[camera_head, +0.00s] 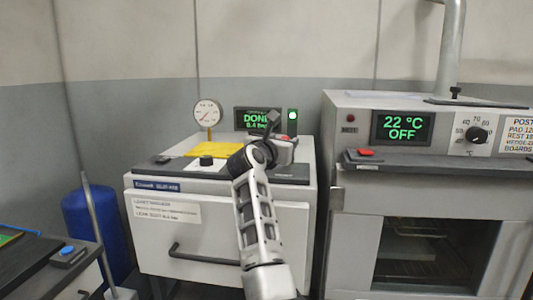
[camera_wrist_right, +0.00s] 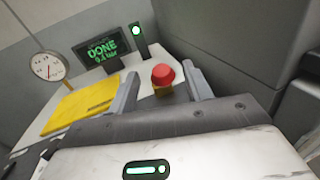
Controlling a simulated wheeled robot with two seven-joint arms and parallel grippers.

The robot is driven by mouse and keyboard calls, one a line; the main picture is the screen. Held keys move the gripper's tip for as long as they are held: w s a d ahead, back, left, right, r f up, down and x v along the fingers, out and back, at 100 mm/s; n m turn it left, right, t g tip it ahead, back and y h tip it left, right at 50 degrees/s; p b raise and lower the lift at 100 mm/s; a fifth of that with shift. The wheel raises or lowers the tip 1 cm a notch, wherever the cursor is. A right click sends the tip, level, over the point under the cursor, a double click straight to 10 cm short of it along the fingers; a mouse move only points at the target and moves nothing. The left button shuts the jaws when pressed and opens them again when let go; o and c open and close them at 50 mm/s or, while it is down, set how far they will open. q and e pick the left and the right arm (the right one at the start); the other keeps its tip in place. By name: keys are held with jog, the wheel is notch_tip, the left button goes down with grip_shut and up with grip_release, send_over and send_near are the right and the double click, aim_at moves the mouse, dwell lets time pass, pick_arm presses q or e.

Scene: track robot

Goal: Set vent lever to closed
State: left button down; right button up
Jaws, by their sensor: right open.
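The grey test bench (camera_head: 222,215) stands at centre, with a display (camera_head: 257,119) reading DONE. My right gripper (camera_head: 277,130) is above the right side of its top, with my arm covering part of the bench. In the right wrist view the gripper (camera_wrist_right: 160,85) is open, with nothing between its fingers. A red mushroom-shaped knob (camera_wrist_right: 163,76) on a yellow base shows beyond the gap between the fingers. A small dark block (camera_wrist_right: 113,64) stands below the display. I cannot make out which part is the vent lever, or its setting. My left gripper is out of view.
A round gauge (camera_head: 208,113) stands behind a yellow pad (camera_head: 210,149) on the bench top. A green lamp (camera_head: 293,115) is lit beside the display. A black knob (camera_head: 206,161) sits near the front. An oven (camera_head: 345,205) stands close on the right.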

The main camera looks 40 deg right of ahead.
jog(key=b+v, duration=0.2)
jog(key=v, duration=1)
jog(key=shift+a, duration=0.35)
jog(key=shift+s, duration=0.15)
